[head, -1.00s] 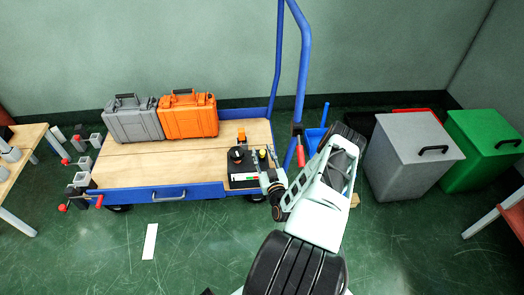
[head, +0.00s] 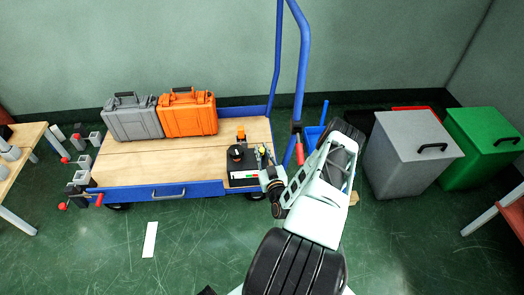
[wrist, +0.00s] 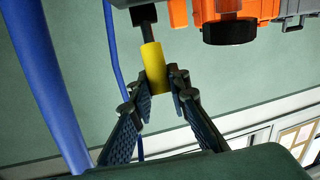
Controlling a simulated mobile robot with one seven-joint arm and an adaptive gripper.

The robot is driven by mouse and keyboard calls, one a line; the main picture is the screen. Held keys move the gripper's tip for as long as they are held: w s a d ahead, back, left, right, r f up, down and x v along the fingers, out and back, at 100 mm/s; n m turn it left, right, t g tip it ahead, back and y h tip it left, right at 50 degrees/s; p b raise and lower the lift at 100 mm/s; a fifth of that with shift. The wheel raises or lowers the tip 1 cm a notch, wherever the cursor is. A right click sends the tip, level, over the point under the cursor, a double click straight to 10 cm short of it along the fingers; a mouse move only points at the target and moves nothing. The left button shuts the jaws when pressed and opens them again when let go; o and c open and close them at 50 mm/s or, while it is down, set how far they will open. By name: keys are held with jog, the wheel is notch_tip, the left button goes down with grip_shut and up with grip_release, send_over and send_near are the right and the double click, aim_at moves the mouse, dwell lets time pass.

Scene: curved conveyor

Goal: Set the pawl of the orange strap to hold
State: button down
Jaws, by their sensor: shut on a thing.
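A yellow cylindrical grip (wrist: 153,65) on a dark stem is between my gripper's fingertips (wrist: 160,88) in the wrist view, with the finger pads closed on its lower end. An orange body (wrist: 268,12) with a black round part (wrist: 230,32) is beside it to the right. In the head view the yellow grip (head: 262,152) stands at the right side of a black box (head: 243,173) on the trolley, with a small orange piece (head: 241,136) behind. My gripper (head: 267,166) reaches it from the lower right. I cannot make out the strap or the pawl's setting.
The blue trolley has a wooden deck (head: 150,170) with grey (head: 133,120) and orange (head: 190,116) cases at its back left. Its blue upright handle (head: 302,70) rises just right of the box. Grey (head: 408,155) and green (head: 484,148) bins stand right. The deck's middle is clear.

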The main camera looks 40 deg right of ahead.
jog(key=shift+w+d+r+g+y+p, duration=0.2)
jog(key=shift+w+r+g+p, duration=0.2)
jog(key=shift+p, duration=0.35)
jog(key=shift+w+d+r+g+y+p, duration=0.2)
jog(key=shift+w+r+g+p, duration=0.15)
jog(key=shift+g+p, duration=0.25)
jog(key=shift+w+d+r+g+y+p, duration=0.1)
jog(key=shift+w+d+g+y+p, duration=0.2)
jog(key=shift+w+g+p, duration=0.35)
jog(key=shift+w+d+f+m+g+y+p, duration=0.1)
jog(key=shift+w+d+m+g+y+p, duration=0.15)
jog(key=shift+g, duration=0.35)
jog(key=shift+w+d+f+m+g+y+p, duration=0.15)
jog(key=shift+w+d+g+y, duration=0.15)
jog(key=shift+g, duration=0.25)
jog(key=shift+w+d+f+g+y+b, duration=0.25)
jog(key=shift+w+g+y+b, duration=0.2)
jog(key=shift+g, duration=0.3)
jog(key=shift+w+d+f+g+y+b, duration=0.15)
jog(key=shift+w+d+g+y+b, duration=0.15)
jog(key=shift+w+g, duration=0.35)
jog(key=shift+s+g, duration=0.1)
jog(key=shift+g, duration=0.2)
jog(key=c, duration=1.8)
grip_release()
